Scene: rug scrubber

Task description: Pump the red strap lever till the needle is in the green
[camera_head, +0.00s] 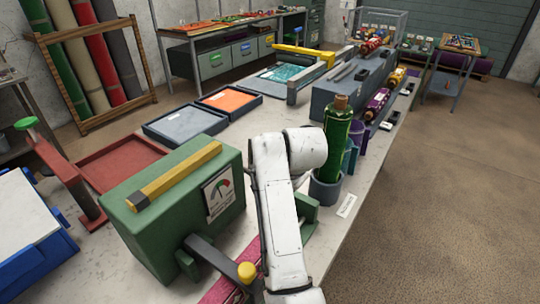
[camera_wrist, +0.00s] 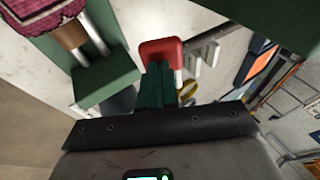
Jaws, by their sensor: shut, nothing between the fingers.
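The green machine box (camera_head: 180,195) stands on the bench with a yellow bar (camera_head: 175,175) on top. Its white gauge (camera_head: 218,192) faces my arm and bears red and green marks; the needle is too small to read surely. A red block-like end (camera_wrist: 162,48), which looks like the strap lever's handle, is just beyond my fingertips in the wrist view. My gripper (camera_wrist: 160,78) is shut and empty, close to the red end; I cannot tell whether they touch. In the head view my white arm hides the gripper and the lever.
A dark arm with a yellow knob (camera_head: 246,271) projects from the box beside pink rug cloth (camera_head: 228,290). A green bottle (camera_head: 337,125) stands in a grey holder right of my arm. A red arm with a green knob (camera_head: 26,123) stands left. Trays (camera_head: 185,124) lie behind.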

